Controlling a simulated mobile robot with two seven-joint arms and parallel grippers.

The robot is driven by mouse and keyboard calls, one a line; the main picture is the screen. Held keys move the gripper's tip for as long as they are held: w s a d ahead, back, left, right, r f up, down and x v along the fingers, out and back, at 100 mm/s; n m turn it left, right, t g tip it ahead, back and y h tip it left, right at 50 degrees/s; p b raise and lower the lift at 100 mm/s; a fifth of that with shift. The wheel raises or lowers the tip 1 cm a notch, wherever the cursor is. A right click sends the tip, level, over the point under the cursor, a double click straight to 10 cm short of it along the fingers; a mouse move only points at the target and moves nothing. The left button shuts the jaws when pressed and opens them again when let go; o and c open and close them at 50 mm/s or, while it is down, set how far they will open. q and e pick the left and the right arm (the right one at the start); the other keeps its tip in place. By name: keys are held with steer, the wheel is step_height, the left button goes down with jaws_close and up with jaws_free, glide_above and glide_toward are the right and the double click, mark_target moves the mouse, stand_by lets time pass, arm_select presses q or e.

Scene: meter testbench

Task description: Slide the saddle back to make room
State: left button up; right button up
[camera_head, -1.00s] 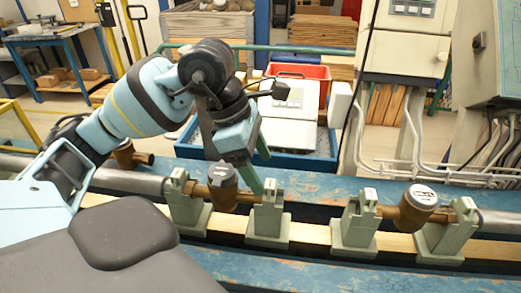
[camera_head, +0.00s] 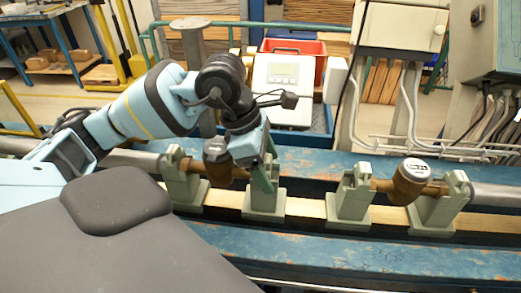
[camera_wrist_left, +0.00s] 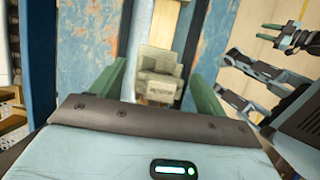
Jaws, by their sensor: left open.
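Several grey-green saddles stand on the wooden strip of the bench. My left gripper (camera_head: 268,176) is open at the saddle (camera_head: 264,204) just right of the left meter (camera_head: 217,165). In the left wrist view the gripper's green fingers (camera_wrist_left: 158,88) are on both sides of that saddle (camera_wrist_left: 158,72), with gaps between. I cannot tell whether either finger touches it. Another saddle (camera_head: 185,190) stands left of the left meter. Two more saddles (camera_head: 350,197) (camera_head: 437,208) stand beside the right meter (camera_head: 408,182). My right gripper (camera_wrist_left: 285,36) is open and empty in the left wrist view.
A blue bin (camera_head: 318,144) holding a white device (camera_head: 283,88) stands behind the bench, near a red crate (camera_head: 306,50). A grey cabinet (camera_head: 405,30) and pipes stand at the back right. The blue bench front (camera_head: 350,255) is clear.

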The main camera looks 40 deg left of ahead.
arm_select(q)
steer(key=shift+w+d+f, duration=0.1)
steer(key=shift+d+f, duration=0.05)
steer(key=shift+f, duration=0.35)
steer(key=c, duration=1.6)
